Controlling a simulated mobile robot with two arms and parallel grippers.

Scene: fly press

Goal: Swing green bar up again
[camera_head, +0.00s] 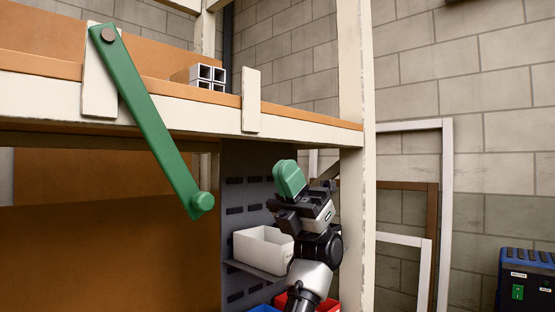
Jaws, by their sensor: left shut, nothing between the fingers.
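The green bar (150,120) hangs from a dark round pivot on a pale upright block (100,90) at the shelf's front edge. It slants down and to the right, and its knobbed lower end is below the shelf edge. My left gripper (288,178) is to the right of that knob, clear of it, with its green fingers pointing up. The fingers are closed together and hold nothing. My right gripper is not in view.
The shelf (190,110) runs across above my gripper, with a second pale block (250,100) on its edge and square tubes (207,76) on top. A white bin (263,249) is beside my gripper; a pale post (355,150) stands to the right.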

